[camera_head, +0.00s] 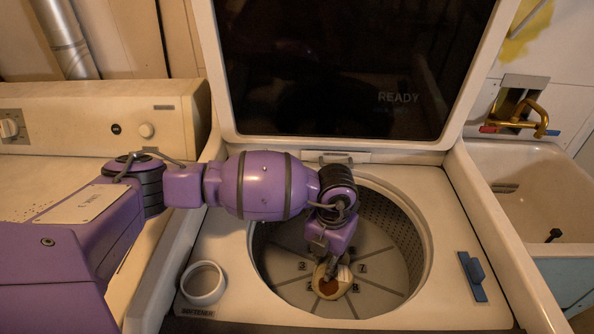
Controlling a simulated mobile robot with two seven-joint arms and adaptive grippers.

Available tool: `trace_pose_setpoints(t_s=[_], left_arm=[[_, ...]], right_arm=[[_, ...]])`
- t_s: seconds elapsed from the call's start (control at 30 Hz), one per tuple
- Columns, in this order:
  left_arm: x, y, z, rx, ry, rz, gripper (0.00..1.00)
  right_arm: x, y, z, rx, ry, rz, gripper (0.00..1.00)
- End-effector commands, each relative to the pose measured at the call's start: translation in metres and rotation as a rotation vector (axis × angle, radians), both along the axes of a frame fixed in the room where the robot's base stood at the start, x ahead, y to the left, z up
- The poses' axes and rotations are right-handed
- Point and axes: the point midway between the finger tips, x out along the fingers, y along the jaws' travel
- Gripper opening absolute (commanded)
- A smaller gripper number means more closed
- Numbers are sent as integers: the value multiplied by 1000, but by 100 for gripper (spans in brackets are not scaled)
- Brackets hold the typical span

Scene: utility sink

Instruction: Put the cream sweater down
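A small cream bundle with a brown patch, which looks like the cream sweater (345,279), is inside the round washer drum (400,232). My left arm reaches in from the left over the machine, and my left gripper (331,268) points down into the drum. Its fingers appear closed on the top of the bundle and partly cover it. I cannot tell whether the bundle touches the drum floor (292,291) or hangs just above it. My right gripper is not in view.
The washer's lid (345,70) stands open behind the drum. A round softener cup (204,283) sits left of the opening and a blue handle (473,276) right of it. A sink (545,190) with a brass tap (524,113) is at the right. The drum floor around the bundle looks clear.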

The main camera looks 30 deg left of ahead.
Motion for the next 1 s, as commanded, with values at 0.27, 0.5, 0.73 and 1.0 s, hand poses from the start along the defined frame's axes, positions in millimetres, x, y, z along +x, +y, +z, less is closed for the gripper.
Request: trace_pose_setpoints(t_s=[0.27,0.5,0.73,1.0], left_arm=[[1,-1,1,0,-3,-1,37],[2,-1,8,0,-5,-1,37],[3,-1,47,-1,-9,-3,37],[2,-1,102,0,-6,-2,37]], right_arm=[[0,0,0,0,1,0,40],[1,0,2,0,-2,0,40],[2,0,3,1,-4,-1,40],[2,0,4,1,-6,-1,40]])
